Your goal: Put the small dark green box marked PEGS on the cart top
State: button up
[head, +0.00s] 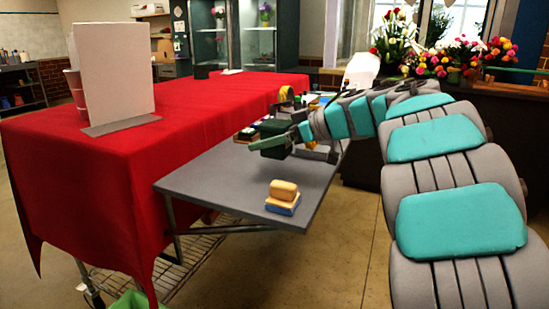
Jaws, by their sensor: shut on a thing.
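My gripper (268,142) is at the end of my arm, which reaches in from the right. It is over the far part of the grey cart top (215,172). It is shut on a small dark green box (278,152), which is partly hidden by the finger. The PEGS marking cannot be read at this size. I cannot tell whether the box touches the cart top or hangs just above it.
Several small items crowd the far end behind my gripper. A red-clothed table (95,175) with a white panel (112,70) stands left. The cart top's near left is clear.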

aim_at(274, 156)
jog(key=shift+s+d, duration=0.5)
jog(key=shift+d, duration=0.35)
jog(key=shift+f, duration=1.85)
jog(key=shift+f, duration=0.15)
jog(key=o, duration=1.3)
jog(key=shift+o, duration=0.2)
